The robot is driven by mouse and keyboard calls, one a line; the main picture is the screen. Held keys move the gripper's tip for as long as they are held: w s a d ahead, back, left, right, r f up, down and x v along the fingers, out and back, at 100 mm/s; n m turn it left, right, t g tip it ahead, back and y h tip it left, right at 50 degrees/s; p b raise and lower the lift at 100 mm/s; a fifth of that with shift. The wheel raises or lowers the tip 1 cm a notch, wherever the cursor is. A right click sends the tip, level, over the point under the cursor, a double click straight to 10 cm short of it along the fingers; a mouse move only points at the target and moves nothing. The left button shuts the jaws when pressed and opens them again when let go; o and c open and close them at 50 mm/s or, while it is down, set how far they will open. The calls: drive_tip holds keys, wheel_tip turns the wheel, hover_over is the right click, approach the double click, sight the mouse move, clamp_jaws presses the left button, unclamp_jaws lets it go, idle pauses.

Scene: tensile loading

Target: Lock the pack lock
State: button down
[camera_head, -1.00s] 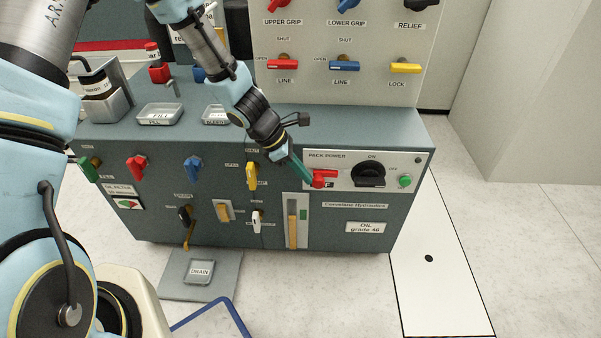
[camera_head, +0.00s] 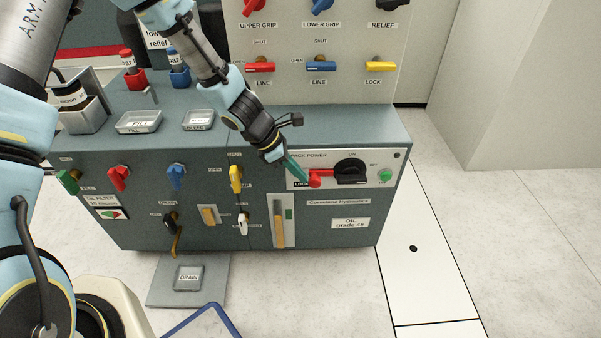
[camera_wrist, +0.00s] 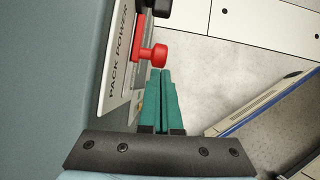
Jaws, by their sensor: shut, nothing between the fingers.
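The pack lock is a red slide with a round red knob (camera_head: 315,179) on the pale PACK POWER panel (camera_head: 388,156). In the head view it reaches to the black rotary switch (camera_head: 351,171), and a dark label, apparently LOCK, shows at its left. In the wrist view the red knob (camera_wrist: 153,54) stands out from the panel just beyond my fingertips. My gripper (camera_head: 304,178) has teal fingers, closed together and empty. Its tips are at the left side of the red knob, touching or very close; I cannot tell which. The gripper also shows in the wrist view (camera_wrist: 163,73).
A green button (camera_head: 385,175) is right of the switch. A yellow valve handle (camera_head: 235,179) and a sight gauge (camera_head: 279,222) are on the cabinet front to the left. The floor at right is clear; a blue-edged object (camera_wrist: 262,104) lies below.

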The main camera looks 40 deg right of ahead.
drive_tip(key=a+p+v, duration=0.1)
drive_tip(key=p+v, duration=0.2)
drive_tip(key=v, duration=0.9)
drive_tip(key=shift+w+a+f, duration=0.15)
drive_tip(key=shift+w+f, duration=0.05)
drive_tip(key=shift+w, duration=0.25)
drive_tip(key=w+a+r+m+t+y, duration=0.1)
drive_tip(key=w+a+r+m+t, duration=0.2)
drive_tip(key=a, duration=0.6)
drive_tip(key=w+a+r+m+y, duration=0.1)
drive_tip(key=w+a+r+m, duration=0.3)
drive_tip(key=a, duration=0.6)
drive_tip(key=s+a+r+m+t+y, duration=0.1)
drive_tip(key=a+r+m+y, duration=0.15)
drive_tip(key=a, duration=0.75)
drive_tip(key=a+r+m+t+y, duration=0.1)
drive_tip(key=a+r+m, duration=0.25)
drive_tip(key=a, duration=0.75)
wheel_tip(320, 180, up, 20)
drive_tip(key=p, duration=1.9)
drive_tip(key=shift+d+n+p, duration=0.3)
drive_tip(key=shift+d+n, duration=0.1)
drive_tip(key=shift+d, duration=0.1)
